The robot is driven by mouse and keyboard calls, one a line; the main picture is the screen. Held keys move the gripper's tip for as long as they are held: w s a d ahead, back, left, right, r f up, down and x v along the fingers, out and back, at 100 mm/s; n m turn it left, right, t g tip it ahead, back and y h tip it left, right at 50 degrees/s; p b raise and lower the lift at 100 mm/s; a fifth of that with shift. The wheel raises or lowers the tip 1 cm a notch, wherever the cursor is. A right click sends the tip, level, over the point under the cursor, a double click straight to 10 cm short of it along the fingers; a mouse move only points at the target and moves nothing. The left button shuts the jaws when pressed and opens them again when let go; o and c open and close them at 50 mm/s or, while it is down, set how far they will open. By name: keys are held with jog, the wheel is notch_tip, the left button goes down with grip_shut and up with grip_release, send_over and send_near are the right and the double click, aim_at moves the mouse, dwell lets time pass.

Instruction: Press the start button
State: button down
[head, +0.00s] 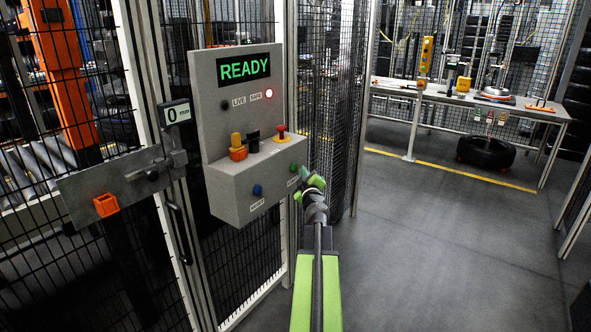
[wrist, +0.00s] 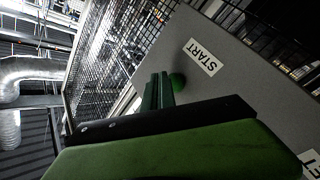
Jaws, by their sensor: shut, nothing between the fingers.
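The green start button (head: 294,168) is on the front face of the grey control box (head: 235,200). In the wrist view the round green button (wrist: 178,82) shows beside a white START label (wrist: 202,57). My gripper (head: 313,184) is shut and empty, just right of the button in the head view. In the wrist view my shut fingers (wrist: 158,92) lie right beside the button, partly covering its edge. I cannot tell whether the fingertips touch it. The display (head: 244,68) reads READY in green.
Mesh fence panels (head: 333,90) stand behind. Open grey floor (head: 420,240) lies to the right, before a workbench (head: 470,102).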

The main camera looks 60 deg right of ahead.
jog(key=shift+w, duration=0.4)
jog(key=shift+w, duration=0.5)
dwell(0.6)
jog(key=shift+s, duration=0.9)
jog(key=shift+s, duration=0.1)
jog(key=s, duration=0.4)
jog(key=shift+s, duration=0.4)
dwell(0.6)
